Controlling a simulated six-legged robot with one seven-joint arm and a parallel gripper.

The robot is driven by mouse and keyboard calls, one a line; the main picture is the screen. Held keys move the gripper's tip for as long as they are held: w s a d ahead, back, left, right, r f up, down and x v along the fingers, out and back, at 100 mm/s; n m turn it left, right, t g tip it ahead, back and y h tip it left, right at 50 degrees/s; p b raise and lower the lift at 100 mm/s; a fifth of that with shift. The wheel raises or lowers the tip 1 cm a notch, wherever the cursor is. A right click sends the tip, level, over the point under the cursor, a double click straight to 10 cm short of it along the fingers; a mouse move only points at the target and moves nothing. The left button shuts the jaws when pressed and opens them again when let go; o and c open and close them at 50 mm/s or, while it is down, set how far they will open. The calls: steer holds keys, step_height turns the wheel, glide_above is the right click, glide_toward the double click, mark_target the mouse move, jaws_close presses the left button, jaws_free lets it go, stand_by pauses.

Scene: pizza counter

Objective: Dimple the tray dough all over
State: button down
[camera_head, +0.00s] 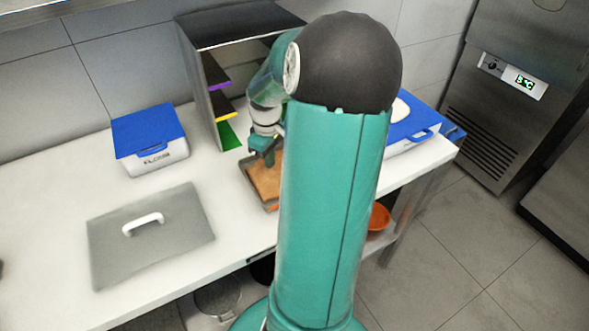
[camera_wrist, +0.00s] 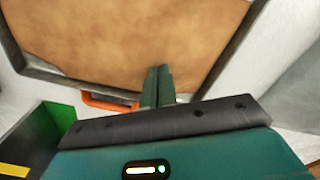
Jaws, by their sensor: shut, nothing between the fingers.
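The tray dough (camera_head: 265,180) is a tan-orange slab on the counter, partly hidden behind my arm in the head view. In the wrist view the dough (camera_wrist: 120,35) fills the upper part, with a smooth, faintly mottled surface. A dark-rimmed tray (camera_wrist: 40,72) surrounds it, and its rim also shows in the head view (camera_head: 247,182). My gripper (camera_wrist: 158,72) is shut and empty, its green fingers together over the dough near one edge of the tray. I cannot tell whether the fingertips touch the dough. No clear dimples show.
A shelf unit with coloured shelves (camera_head: 205,90) stands behind. A blue-lidded flour box (camera_head: 150,140) and a grey lid with a white handle (camera_head: 150,240) are at left. A blue-and-white container (camera_head: 408,140) is at right.

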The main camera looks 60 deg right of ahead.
steer(key=shift+f, duration=0.35)
stand_by(0.6)
steer(key=shift+r, duration=1.8)
steer(key=shift+a, duration=0.1)
